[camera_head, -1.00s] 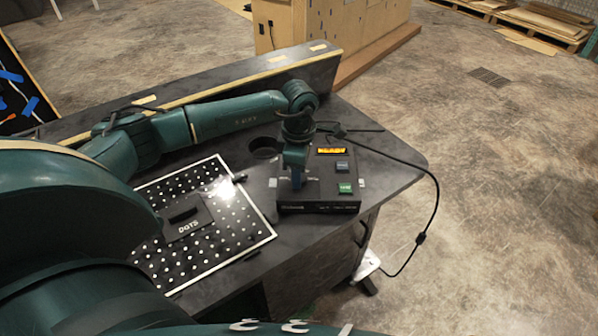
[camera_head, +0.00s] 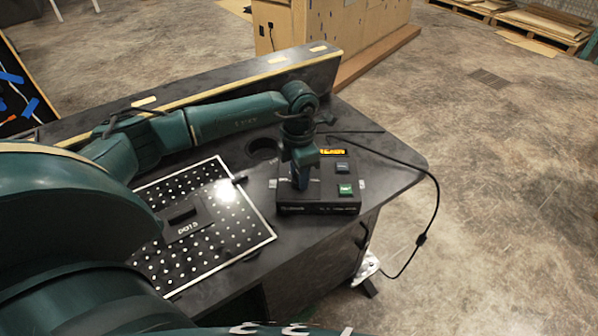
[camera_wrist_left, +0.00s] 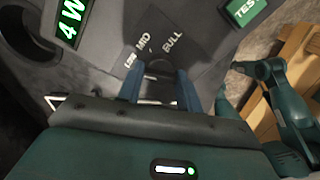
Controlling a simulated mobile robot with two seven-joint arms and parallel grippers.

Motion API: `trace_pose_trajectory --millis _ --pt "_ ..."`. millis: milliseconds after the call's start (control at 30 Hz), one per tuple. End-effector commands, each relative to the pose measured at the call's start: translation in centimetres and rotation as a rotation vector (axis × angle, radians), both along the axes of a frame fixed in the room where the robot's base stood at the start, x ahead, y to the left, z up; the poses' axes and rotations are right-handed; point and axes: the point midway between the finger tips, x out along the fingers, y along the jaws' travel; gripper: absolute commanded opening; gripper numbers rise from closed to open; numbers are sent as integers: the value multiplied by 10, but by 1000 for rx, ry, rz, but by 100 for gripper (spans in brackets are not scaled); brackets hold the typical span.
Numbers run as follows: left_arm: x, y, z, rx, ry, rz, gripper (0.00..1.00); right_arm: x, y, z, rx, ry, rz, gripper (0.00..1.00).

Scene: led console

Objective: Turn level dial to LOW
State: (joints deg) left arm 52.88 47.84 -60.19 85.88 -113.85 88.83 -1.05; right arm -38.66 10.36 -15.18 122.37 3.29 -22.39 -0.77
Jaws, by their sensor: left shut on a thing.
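The dark console box (camera_head: 320,208) sits near the front right corner of the desk. My left gripper (camera_head: 301,184) points down over its left part. In the left wrist view my two blue fingers (camera_wrist_left: 159,88) are shut on the dark level dial (camera_wrist_left: 158,68), which is mostly hidden between them. The printed labels LOW (camera_wrist_left: 131,60), MID (camera_wrist_left: 143,43) and FULL (camera_wrist_left: 172,46) fan out beyond the dial. Its pointer is not clear. A lit display showing "4 W" (camera_wrist_left: 71,22) is at the upper left there. My right gripper is not in view.
The console carries a green TEST button (camera_head: 345,189) and a blue-grey button (camera_head: 342,167). A perforated panel (camera_head: 250,240) lies to its left. A round hole (camera_head: 264,146) is in the desk behind. A black cable (camera_head: 435,200) hangs over the right edge.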

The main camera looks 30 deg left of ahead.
Motion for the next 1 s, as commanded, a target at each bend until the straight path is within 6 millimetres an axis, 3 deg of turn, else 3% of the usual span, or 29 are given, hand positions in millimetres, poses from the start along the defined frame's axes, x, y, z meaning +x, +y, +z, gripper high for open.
trace_pose_trajectory --millis 433,467,600,700,1000 --pt "1 1 1 1 -2 9 13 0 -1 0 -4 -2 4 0" --pt "1 1 1 1 -2 9 38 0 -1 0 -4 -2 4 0" --pt "1 1 1 1 -2 8 49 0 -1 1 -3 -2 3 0" --pt "0 1 1 0 -1 8 57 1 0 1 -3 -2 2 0" --pt "1 0 4 0 -2 7 57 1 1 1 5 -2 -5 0"
